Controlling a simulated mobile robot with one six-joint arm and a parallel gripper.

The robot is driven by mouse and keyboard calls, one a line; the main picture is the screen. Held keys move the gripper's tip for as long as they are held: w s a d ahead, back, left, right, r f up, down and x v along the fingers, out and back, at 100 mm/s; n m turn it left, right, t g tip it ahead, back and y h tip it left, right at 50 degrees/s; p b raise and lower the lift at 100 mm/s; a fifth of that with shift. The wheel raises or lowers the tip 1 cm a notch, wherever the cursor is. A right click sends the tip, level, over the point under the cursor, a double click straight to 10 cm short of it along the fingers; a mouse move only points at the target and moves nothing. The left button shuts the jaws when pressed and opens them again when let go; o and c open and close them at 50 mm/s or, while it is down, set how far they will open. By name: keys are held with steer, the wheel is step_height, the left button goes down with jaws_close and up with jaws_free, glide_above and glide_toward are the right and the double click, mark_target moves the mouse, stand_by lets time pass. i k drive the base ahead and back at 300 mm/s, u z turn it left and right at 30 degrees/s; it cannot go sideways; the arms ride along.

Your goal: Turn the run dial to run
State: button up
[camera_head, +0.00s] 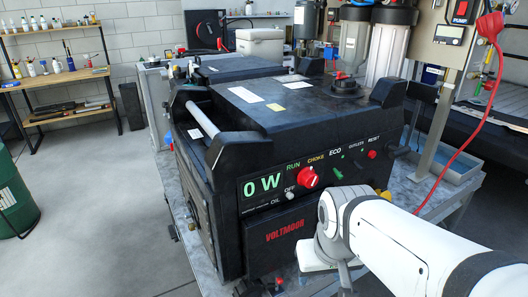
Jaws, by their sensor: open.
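The dial's pointer is too small to read for certain. A green display (262,187) left of the dial reads 0 W. My white arm comes in from the lower right, and its wrist part is in front of the generator's lower right front, below and right of the dial. My gripper's fingers do not show.
A small green switch (338,174) under ECO and a red button (372,155) under RESET sit right of the dial. The generator stands on a grey metal bench. A red cable (460,150) hangs at the right.

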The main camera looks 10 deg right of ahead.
mark_target(307, 177)
steer(key=z, duration=0.85)
steer(key=k, duration=1.5)
steer(key=u, duration=0.35)
steer(key=i, duration=1)
steer(key=u, duration=0.05)
